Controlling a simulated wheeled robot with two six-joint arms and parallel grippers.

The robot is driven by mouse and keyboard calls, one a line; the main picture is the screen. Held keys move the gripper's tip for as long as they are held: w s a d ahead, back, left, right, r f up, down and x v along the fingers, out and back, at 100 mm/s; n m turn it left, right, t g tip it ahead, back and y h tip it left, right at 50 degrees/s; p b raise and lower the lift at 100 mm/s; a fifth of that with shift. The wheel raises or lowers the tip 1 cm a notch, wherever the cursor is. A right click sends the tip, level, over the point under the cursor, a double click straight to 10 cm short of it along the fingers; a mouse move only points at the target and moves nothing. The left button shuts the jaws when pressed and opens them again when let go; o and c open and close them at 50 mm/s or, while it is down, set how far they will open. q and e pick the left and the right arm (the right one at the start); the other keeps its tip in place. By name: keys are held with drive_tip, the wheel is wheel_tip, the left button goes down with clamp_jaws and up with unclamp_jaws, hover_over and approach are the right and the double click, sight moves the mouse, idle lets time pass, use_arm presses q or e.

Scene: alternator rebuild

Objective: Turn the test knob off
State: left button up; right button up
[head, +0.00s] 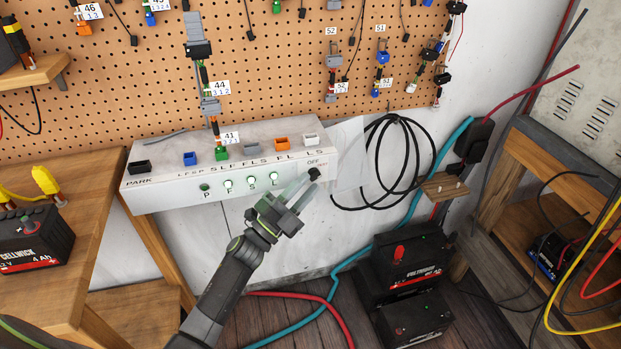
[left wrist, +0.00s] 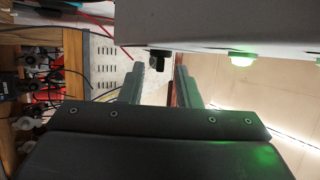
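The test knob (head: 314,174) is a small black knob at the right end of the white test box (head: 160,197), just under the word OFF. A dark knob-like shape (left wrist: 160,60) in the left wrist view, at the box's edge and between the finger lines, looks like the same knob. My left gripper (head: 309,186) is open, its two grey fingers pointing up and right toward the knob. The fingers appear apart from it, with a gap between them in the left wrist view (left wrist: 160,86). The knob's exact pointer direction is too small to read. My right gripper is not in view.
Coloured sockets line the box top. A coiled black cable (head: 375,165) hangs to the right. Black batteries (head: 410,262) stand below right.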

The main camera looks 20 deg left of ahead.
use_arm(q)
drive_tip(key=shift+x, duration=1.05)
clamp_jaws()
